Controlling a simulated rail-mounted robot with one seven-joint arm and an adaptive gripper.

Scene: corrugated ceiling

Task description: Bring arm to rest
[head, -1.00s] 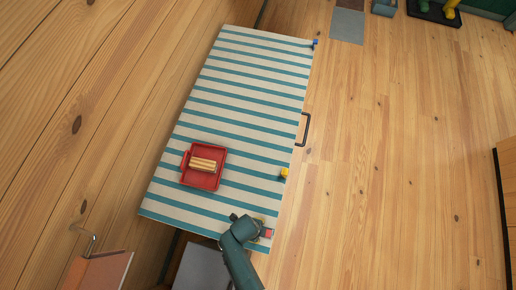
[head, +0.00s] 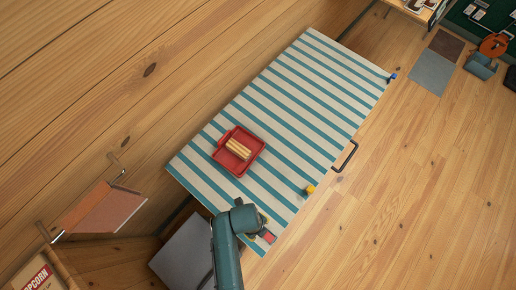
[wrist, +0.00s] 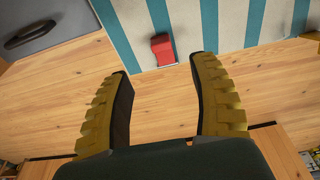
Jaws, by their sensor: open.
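My gripper (wrist: 164,92) is open and empty in the wrist view, its two yellow ribbed fingers spread apart. Between and beyond the fingertips a small red block (wrist: 162,48) sits at the edge of the striped table, apart from the fingers. In the head view my green arm reaches up from the bottom to the near end of the striped table (head: 318,104). The red block (head: 268,237) shows just right of my arm's end there. My arm hides most of the gripper in that view.
A red tray (head: 222,160) with yellow sticks (head: 238,149) lies on the table. A yellow item (head: 310,189) and a blue item (head: 392,77) sit at its right edge, with a black handle (head: 346,157) between. A grey surface (head: 184,252) is left of my arm.

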